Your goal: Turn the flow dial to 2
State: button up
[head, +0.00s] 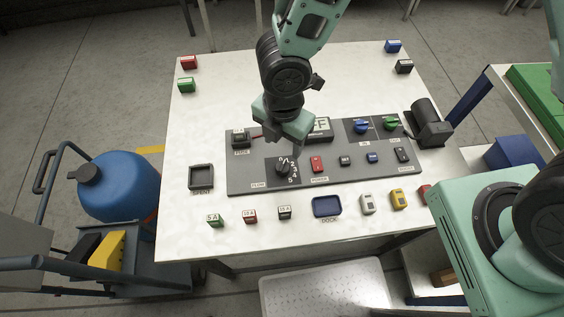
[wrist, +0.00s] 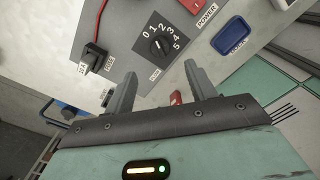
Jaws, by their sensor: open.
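The flow dial is a round black knob (wrist: 159,46) on a black square marked 0 to 5, labelled FLOW. In the wrist view it lies beyond my fingertips, roughly centred between them. I cannot tell for sure which number its pointer is at. In the head view the dial (head: 283,169) sits at the lower left part of the grey panel (head: 242,180). My gripper (wrist: 158,78) is open and empty, with one finger on each side and a gap to the dial. In the head view my gripper (head: 296,147) hangs over the panel, just behind the dial.
A red POWER switch (head: 317,164) is right of the dial. A fuse holder (head: 240,138) with a red wire is behind left. A SPENT tray (head: 201,177), a blue DOCK tray (head: 327,206) and several small blocks lie around the panel. Blue and green knobs (head: 391,124) stand at the back right.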

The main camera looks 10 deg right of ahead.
aim_at(283, 165)
notch_tip(283, 165, down, 10)
jog(key=shift+b, duration=0.6)
jog(key=c, duration=1)
